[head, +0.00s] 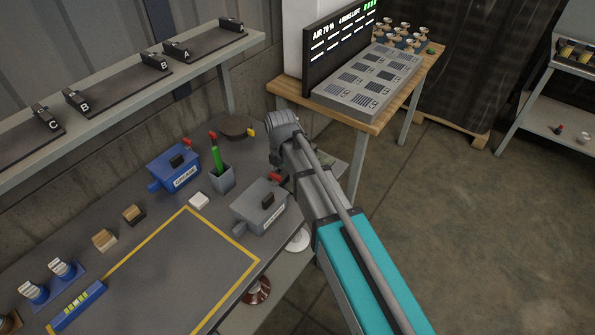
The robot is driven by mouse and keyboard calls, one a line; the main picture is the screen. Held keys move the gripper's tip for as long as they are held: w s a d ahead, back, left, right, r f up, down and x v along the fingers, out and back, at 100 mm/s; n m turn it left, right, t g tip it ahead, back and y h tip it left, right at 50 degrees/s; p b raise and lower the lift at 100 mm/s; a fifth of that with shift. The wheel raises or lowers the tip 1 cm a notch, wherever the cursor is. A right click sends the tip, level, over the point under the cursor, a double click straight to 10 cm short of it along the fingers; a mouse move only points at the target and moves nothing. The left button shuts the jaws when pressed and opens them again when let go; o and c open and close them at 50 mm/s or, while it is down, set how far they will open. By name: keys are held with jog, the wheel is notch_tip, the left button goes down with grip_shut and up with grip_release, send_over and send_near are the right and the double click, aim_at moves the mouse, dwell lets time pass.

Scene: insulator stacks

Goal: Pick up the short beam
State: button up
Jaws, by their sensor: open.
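Dark flat pieces with upright end blocks lie in a row on the grey wall shelf. One bears the letter A (208,45), one bears B (118,84), and one marked C (30,138) is cut by the left edge. Any of these may be the short beam; I cannot tell which, as perspective hides their true lengths. My gripper (281,126) is at the far end of my arm, above the bench's right end, right of and apart from the shelf. It is open, though its fingers are hard to make out. Nothing shows in it.
Below the shelf, the bench holds a blue box (174,168), a grey box (260,205), a grey cup (222,178) with a green tool, and small blocks. A yellow outline (223,231) marks a clear area.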

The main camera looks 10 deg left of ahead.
jog(key=shift+f+b, duration=0.4)
jog(key=shift+f, duration=0.25)
grip_shut()
dwell(0.4)
